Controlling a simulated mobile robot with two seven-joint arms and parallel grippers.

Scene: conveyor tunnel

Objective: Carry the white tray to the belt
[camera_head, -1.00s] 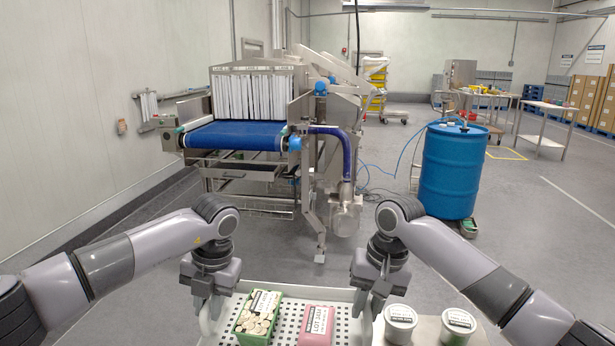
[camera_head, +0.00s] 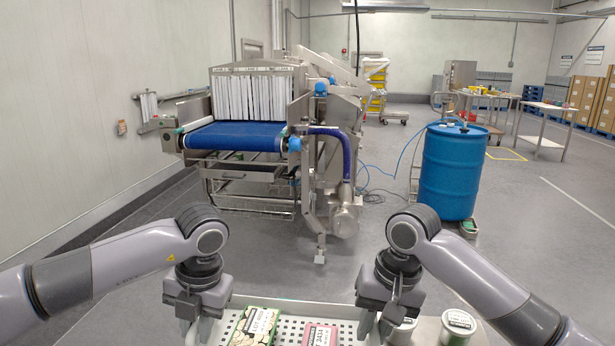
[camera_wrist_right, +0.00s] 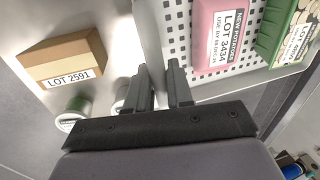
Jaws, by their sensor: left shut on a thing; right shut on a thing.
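The white tray (camera_head: 290,303) with a perforated floor is at the bottom of the head view, its near part cut off. It holds a green punnet (camera_head: 253,327) and a pink pack (camera_head: 320,335). My left gripper (camera_head: 192,328) is shut on its left side, and my right gripper (camera_head: 371,322) on its right side. The right wrist view shows the tray (camera_wrist_right: 178,50) at the fingers (camera_wrist_right: 163,88). I cannot tell how far it is above the table. The blue belt (camera_head: 235,136) lies ahead to the left, at the steel tunnel machine.
White strip curtains (camera_head: 252,97) hang at the tunnel mouth. Tubs (camera_head: 458,325) and a cardboard box (camera_wrist_right: 62,55) stand on the steel surface right of the tray. A blue drum (camera_head: 453,172) stands at right. Grey floor lies clear between me and the belt.

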